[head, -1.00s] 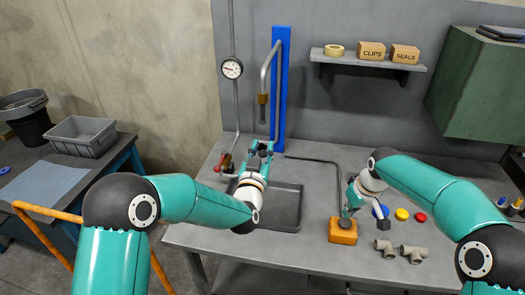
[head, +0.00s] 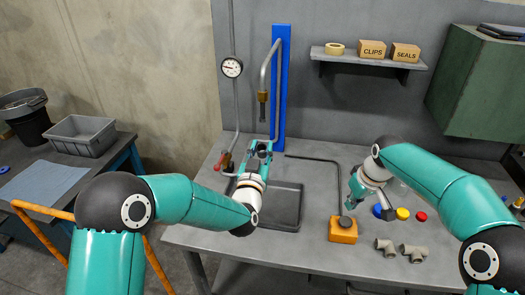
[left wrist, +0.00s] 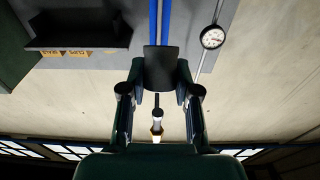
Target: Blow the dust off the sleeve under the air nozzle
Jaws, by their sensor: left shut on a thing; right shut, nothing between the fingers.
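My left gripper (head: 259,149) is shut on the dark grey sleeve (left wrist: 158,68), which it holds above the tray. In the head view the sleeve is small and partly hidden between the fingers. The brass-tipped air nozzle (head: 262,97) hangs above the sleeve, apart from it; it also shows in the left wrist view (left wrist: 157,132). I cannot make out dust on the sleeve. My right gripper (head: 351,203) is shut and empty, just above the black button (head: 345,221) on an orange block (head: 343,234).
A dark tray (head: 281,228) lies below my left gripper. Blue, yellow (head: 402,214) and red (head: 421,217) round pieces and grey pipe fittings (head: 414,252) lie right of the orange block. A gauge (head: 232,67) and a red-handled valve (head: 222,161) are at left.

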